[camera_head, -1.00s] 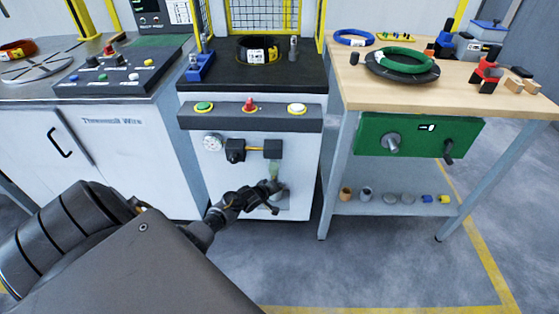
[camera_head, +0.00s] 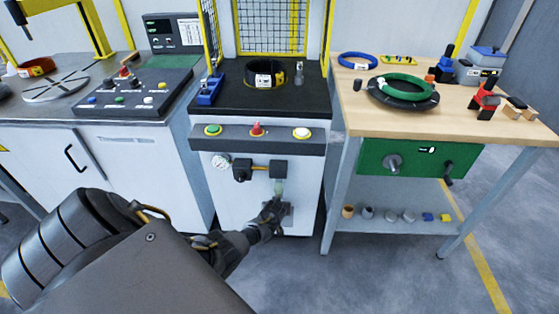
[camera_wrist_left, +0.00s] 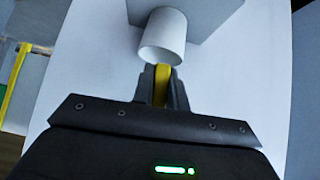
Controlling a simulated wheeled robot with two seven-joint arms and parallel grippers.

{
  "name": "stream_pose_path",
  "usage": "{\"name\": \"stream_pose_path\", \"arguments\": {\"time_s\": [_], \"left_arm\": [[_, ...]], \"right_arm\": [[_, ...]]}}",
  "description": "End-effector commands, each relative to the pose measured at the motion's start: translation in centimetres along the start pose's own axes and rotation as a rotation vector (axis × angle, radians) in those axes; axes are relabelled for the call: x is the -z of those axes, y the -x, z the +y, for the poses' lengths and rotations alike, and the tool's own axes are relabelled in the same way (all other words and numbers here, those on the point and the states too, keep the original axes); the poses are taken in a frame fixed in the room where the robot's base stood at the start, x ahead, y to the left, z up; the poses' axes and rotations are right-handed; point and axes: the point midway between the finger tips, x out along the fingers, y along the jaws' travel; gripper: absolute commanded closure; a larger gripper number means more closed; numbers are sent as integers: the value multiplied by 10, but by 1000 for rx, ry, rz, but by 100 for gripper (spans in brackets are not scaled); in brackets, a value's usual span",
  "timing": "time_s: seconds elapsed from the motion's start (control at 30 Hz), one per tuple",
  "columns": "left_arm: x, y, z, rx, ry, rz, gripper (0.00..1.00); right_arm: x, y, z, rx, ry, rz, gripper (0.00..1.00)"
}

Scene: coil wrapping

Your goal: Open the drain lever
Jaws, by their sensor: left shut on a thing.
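My left gripper (camera_head: 276,208) reaches the lower front of the white machine (camera_head: 228,182), just below a pale greenish tube (camera_head: 278,187). In the left wrist view, its two fingers (camera_wrist_left: 162,78) are shut on a narrow yellow lever (camera_wrist_left: 161,86), which I take as the drain lever. A pale cylinder (camera_wrist_left: 163,38) sits just beyond the fingertips, under a grey block (camera_wrist_left: 200,10). In the head view the lever is hidden by the gripper. My right gripper is in no view.
A wooden-topped workbench (camera_head: 455,120) with a lower shelf (camera_head: 380,225) stands to the right. Open floor (camera_head: 360,285) lies in front.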

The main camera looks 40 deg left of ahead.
Motion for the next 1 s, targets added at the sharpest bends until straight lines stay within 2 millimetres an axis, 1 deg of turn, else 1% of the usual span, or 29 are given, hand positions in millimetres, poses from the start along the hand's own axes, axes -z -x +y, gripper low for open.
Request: {"name": "stream_pose_path", "arguments": {"time_s": [0.03,0.27,0.67,0.7,0.83,0.87,1.0], "left_arm": [[1,0,2,6,-10,1,100],[1,0,1,37,-41,2,100],[1,0,0,41,-46,2,100],[1,0,0,41,-45,2,84],[1,0,0,42,-45,2,67],[1,0,-1,42,-44,2,64],[1,0,-2,44,-43,2,64]], "right_arm": [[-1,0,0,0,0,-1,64],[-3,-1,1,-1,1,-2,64],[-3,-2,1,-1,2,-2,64],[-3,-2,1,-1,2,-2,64],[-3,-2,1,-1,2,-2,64],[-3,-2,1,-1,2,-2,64],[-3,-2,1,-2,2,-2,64]]}}
